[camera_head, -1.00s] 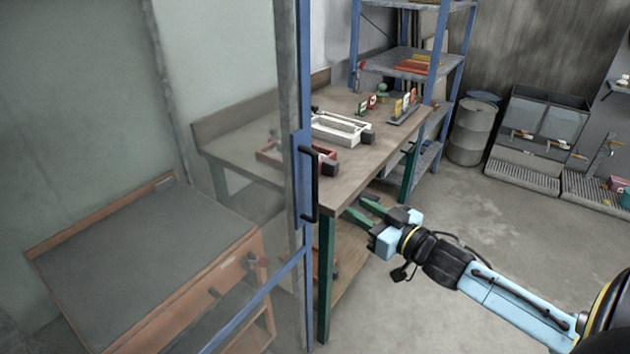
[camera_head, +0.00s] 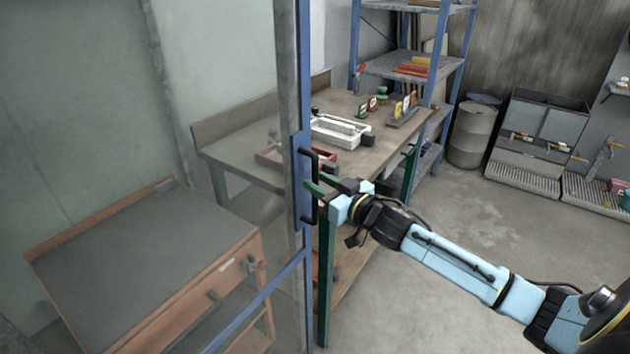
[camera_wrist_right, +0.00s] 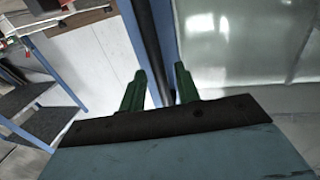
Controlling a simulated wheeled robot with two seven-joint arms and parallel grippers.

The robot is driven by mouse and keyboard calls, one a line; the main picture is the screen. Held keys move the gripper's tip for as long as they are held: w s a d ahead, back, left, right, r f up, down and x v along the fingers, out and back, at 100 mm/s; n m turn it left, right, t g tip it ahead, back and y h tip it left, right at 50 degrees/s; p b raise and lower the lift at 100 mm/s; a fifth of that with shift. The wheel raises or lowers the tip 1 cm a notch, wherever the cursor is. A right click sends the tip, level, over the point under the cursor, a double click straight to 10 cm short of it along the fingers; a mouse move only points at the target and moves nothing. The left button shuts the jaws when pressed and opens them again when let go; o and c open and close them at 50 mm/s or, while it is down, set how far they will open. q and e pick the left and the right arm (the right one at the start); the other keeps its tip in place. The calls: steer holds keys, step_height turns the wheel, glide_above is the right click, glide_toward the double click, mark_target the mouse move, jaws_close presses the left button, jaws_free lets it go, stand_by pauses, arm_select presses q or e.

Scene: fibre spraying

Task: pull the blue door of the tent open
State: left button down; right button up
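The tent's blue door (camera_head: 305,90) is a narrow blue upright with a clear pane to its left, and it looks closed. A black vertical bar handle (camera_head: 316,165) is fixed to the blue upright. My right gripper (camera_head: 315,188) is at the handle, its green fingers reaching in from the right at about mid-height. In the right wrist view the dark handle bar (camera_wrist_right: 148,45) runs between the two parted green fingers of the gripper (camera_wrist_right: 160,82). Gaps show beside the bar, so the fingers are around it but not shut on it. My left gripper is not in view.
A wooden workbench (camera_head: 375,158) with trays and small items stands just behind the handle. A blue shelf rack (camera_head: 450,70) and a grey barrel (camera_head: 472,135) are further back. A grey-topped desk (camera_head: 140,260) shows through the pane. Floor at right is free.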

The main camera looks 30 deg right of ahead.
steer(key=shift+w+a, duration=0.2)
steer(key=shift+w, duration=0.8)
steer(key=shift+c, duration=0.2)
jaws_close()
